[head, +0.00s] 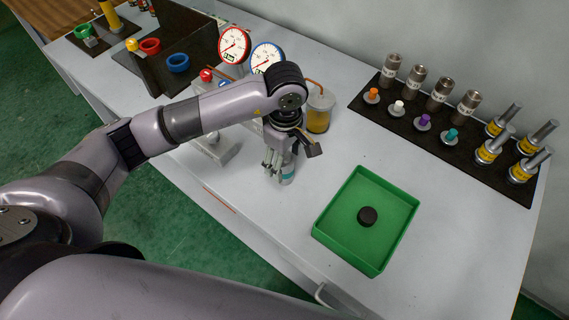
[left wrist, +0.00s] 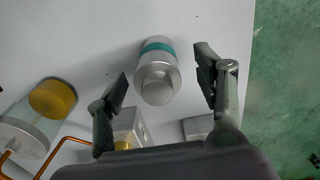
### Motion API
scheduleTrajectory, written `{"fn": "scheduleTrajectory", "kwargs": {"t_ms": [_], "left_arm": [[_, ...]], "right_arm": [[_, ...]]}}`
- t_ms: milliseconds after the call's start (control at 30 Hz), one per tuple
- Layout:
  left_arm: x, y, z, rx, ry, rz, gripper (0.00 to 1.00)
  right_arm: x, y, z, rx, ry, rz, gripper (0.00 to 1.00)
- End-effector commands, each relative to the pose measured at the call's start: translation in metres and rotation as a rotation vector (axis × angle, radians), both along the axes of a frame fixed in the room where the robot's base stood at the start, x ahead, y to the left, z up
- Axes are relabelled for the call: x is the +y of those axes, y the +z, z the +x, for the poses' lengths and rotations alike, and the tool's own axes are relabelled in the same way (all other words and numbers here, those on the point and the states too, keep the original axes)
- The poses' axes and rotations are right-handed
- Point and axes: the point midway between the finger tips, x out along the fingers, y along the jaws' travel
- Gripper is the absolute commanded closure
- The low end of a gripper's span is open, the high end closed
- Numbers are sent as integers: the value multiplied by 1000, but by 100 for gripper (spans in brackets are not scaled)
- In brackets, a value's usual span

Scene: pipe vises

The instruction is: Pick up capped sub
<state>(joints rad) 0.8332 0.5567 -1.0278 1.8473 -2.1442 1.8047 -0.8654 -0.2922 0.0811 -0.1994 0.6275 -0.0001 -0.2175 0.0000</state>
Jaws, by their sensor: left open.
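The capped sub, a silver cylinder with a teal band (left wrist: 158,50), stands on the white bench. In the head view only its lower part (head: 287,176) shows beneath my left gripper (head: 284,158), which hides the rest. In the left wrist view my left gripper (left wrist: 162,77) is open, with one finger on each side of the cylinder. Gaps show between both fingers and the cylinder, so it is not held. My right gripper is not in view.
A green tray (head: 337,247) with a black disc (head: 367,216) lies to the right. A dark rack (head: 367,107) with several metal fittings and coloured plugs stands at the back right. A yellow-filled cylinder (head: 318,117) and gauges (head: 234,45) stand close behind the gripper.

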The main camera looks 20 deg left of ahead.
Motion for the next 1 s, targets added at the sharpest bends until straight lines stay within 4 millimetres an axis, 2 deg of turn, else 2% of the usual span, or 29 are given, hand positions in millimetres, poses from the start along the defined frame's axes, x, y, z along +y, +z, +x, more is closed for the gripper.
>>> {"fn": "scheduleTrajectory", "kwargs": {"t_ms": [233, 400, 667, 1000], "left_arm": [[3, -26, 3, 5, 3, 1, 38], [3, -48, 4, 2, 1, 0, 38], [3, -53, 5, -1, 0, 0, 38], [3, -53, 5, -1, 0, 0, 59]], "right_arm": [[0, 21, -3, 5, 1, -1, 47], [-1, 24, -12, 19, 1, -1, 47], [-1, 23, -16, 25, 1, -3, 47], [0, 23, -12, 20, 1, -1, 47]]}}
